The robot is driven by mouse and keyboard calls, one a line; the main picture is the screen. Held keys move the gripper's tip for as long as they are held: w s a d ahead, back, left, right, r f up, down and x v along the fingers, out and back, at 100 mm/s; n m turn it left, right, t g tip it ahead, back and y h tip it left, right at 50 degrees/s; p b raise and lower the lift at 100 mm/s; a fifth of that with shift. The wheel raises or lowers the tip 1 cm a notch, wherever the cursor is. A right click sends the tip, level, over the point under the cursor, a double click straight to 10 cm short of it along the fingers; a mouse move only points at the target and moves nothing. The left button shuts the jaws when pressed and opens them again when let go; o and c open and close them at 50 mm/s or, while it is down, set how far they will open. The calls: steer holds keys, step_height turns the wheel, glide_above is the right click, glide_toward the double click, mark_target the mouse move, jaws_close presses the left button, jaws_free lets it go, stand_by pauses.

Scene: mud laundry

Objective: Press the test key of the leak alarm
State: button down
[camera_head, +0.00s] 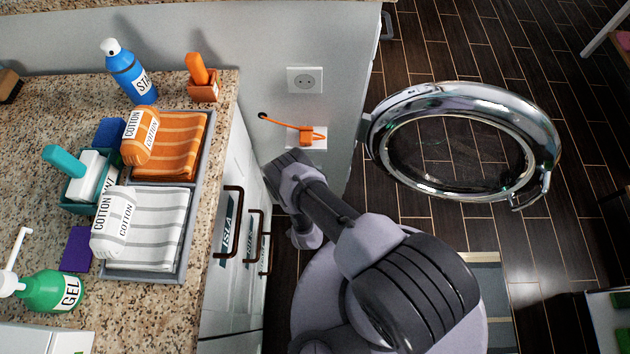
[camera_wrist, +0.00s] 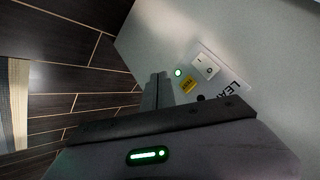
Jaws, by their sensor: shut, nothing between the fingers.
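The leak alarm (camera_wrist: 221,77) is a pale plate on a light wall in the wrist view, with letters starting "LEA" and the rest cut off by my gripper. It carries a white rocker switch (camera_wrist: 206,66), a lit green lamp (camera_wrist: 178,72), a small yellow patch with dark marks (camera_wrist: 187,84) and a dark round spot (camera_wrist: 201,97). I cannot tell which part is the test key. My gripper (camera_wrist: 160,77) is shut and empty, its fingertips left of the yellow patch; contact cannot be told. In the head view my arm hides the gripper, and the alarm does not show.
A counter (camera_head: 60,105) with folded towels, bottles and a caddy stands at left, over drawers with protruding dark handles (camera_head: 230,222). A wall socket (camera_head: 305,80) and an orange cable (camera_head: 306,135) are behind my arm. An open round chrome door (camera_head: 375,150) juts out at right over dark floor.

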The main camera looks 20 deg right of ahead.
steer(key=shift+w+d+b, duration=0.15)
steer(key=shift+w+d, duration=0.15)
steer(key=shift+w, duration=0.6)
steer(key=shift+w+d+b, duration=0.1)
steer(key=shift+w+d, duration=0.15)
steer(key=shift+w, duration=0.6)
steer(key=shift+w+d+b, duration=0.15)
steer(key=shift+w+d, duration=0.15)
steer(key=shift+w, duration=0.6)
steer(key=shift+w, duration=0.15)
steer(key=shift+w+d, duration=0.15)
steer(key=shift+w, duration=0.1)
steer(key=shift+w+d, duration=0.1)
steer(key=shift+w, duration=0.25)
stand_by(0.5)
steer(key=shift+s+a+p, duration=0.25)
steer(key=shift+s+p, duration=0.15)
steer(key=shift+s, duration=0.35)
steer(key=shift+s, duration=0.1)
steer(key=shift+s+a+p, duration=0.25)
steer(key=shift+s+p, duration=0.15)
steer(key=shift+s, duration=0.35)
steer(key=shift+s+a+p, duration=0.25)
steer(key=shift+s+p, duration=0.1)
steer(key=shift+s, duration=0.4)
steer(key=shift+s+a+p, duration=0.25)
steer(key=shift+s+p, duration=0.15)
steer(key=shift+s, duration=0.35)
